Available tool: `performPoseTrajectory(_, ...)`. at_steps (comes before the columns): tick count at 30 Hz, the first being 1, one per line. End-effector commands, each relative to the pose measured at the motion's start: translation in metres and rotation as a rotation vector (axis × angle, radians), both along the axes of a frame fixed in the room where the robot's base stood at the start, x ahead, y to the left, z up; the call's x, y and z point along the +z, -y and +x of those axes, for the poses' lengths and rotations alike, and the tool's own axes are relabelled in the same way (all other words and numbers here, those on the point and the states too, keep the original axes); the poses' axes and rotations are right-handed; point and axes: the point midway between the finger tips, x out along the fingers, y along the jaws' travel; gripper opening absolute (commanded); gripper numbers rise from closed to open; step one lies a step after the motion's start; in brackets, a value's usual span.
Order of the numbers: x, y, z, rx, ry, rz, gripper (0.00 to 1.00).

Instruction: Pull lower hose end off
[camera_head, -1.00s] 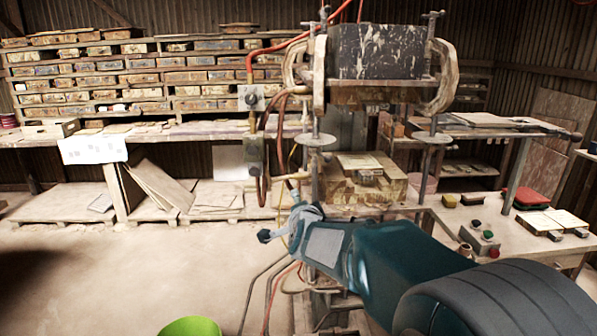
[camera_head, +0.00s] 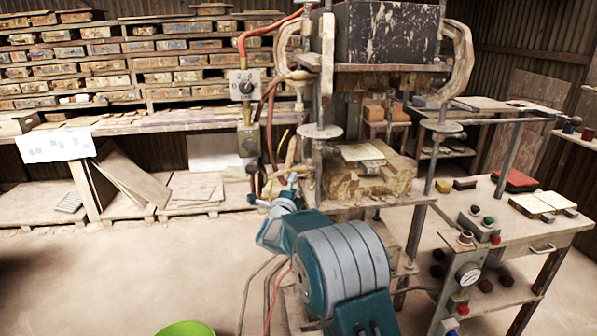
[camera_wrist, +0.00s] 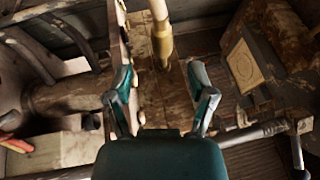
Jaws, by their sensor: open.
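In the wrist view the two teal fingers of my gripper (camera_wrist: 160,78) are apart, with nothing between their tips. A tan, tube-like hose end (camera_wrist: 161,38) comes down from the top edge, just beyond the fingertips and roughly centred between them. I cannot tell what it joins to. In the head view my gripper (camera_head: 272,192) is low beside the press, left of its lower block. Dark red hoses (camera_head: 269,115) hang from the valve fittings above it. The lower hose end is not clear there, as it is small and close to my gripper.
The press (camera_head: 390,35) stands on steel columns, with a worn block (camera_head: 372,180) on its lower bed. A side table (camera_head: 515,235) with a button box (camera_head: 478,224) is at right. A green bucket (camera_head: 186,329) stands at the bottom. Floor at left is clear.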

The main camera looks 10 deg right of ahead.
Motion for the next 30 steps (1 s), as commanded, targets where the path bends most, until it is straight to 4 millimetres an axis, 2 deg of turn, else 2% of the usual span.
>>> performPoseTrajectory(6,0.006,0.014,0.031,-0.001,0.000,-0.001,0.71)
performPoseTrajectory(12,0.010,0.025,0.053,0.000,-0.001,0.001,0.71)
performPoseTrajectory(18,0.013,0.027,0.062,0.001,0.000,0.000,0.71)
performPoseTrajectory(26,0.013,0.027,0.063,0.002,-0.001,-0.001,0.71)
performPoseTrajectory(29,0.013,0.027,0.063,0.001,-0.001,-0.001,0.31)
performPoseTrajectory(30,0.013,0.027,0.063,0.001,-0.001,-0.001,0.13)
